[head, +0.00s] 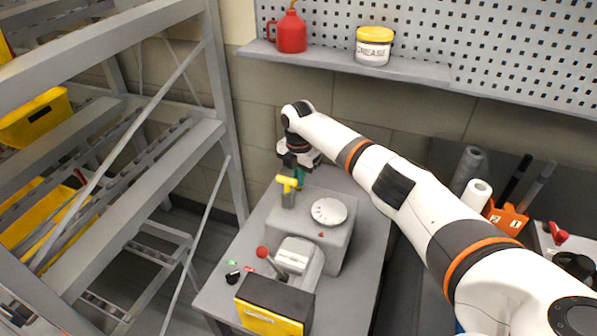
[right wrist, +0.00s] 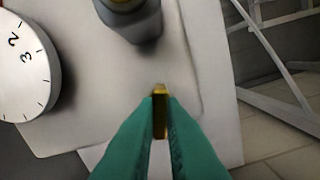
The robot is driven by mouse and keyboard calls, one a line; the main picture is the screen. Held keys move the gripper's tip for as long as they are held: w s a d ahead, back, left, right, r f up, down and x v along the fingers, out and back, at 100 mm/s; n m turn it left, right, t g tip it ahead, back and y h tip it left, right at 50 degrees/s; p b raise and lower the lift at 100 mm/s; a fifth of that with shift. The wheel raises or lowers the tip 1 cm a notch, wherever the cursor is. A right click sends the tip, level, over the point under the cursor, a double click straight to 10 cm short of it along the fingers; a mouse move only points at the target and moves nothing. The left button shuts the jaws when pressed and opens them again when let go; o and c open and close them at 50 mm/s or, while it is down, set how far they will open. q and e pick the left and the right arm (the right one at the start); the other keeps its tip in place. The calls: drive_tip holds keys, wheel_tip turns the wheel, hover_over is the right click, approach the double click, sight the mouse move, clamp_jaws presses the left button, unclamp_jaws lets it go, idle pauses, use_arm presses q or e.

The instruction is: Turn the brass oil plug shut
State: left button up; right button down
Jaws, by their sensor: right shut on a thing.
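The brass oil plug (right wrist: 160,91) shows in the right wrist view as a small brass piece between the green fingertips. My right gripper (right wrist: 160,104) is shut on it, one finger on each side. The fingers hide most of the plug, so I cannot tell how far it is turned. In the head view my right gripper (head: 300,181) points down at the far side of the grey machine (head: 281,226), behind a yellow T-shaped handle (head: 288,183). The plug is hidden in that view. My left gripper is not in view.
A white numbered dial (head: 329,212) and a red-knobbed lever (head: 262,253) are on the machine. A black and yellow box (head: 270,307) stands in front. A shelf above holds a red oil can (head: 291,33) and a grease tub (head: 373,47). A grey rack (head: 215,110) stands left.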

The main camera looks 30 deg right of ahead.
drive_tip(key=m+p, duration=0.1)
drive_tip(key=m, duration=0.1)
drive_tip(key=shift+r+m+p, duration=0.15)
drive_tip(key=shift+m+p, duration=0.25)
drive_tip(key=m+p, duration=0.2)
drive_tip(key=m, duration=0.2)
drive_tip(key=m+p, duration=0.1)
drive_tip(key=m, duration=0.3)
drive_tip(key=shift+p, duration=0.3)
drive_tip(key=shift+m+p, duration=0.45)
drive_tip(key=shift+m, duration=1.25)
drive_tip(key=c, duration=1.5)
unclamp_jaws()
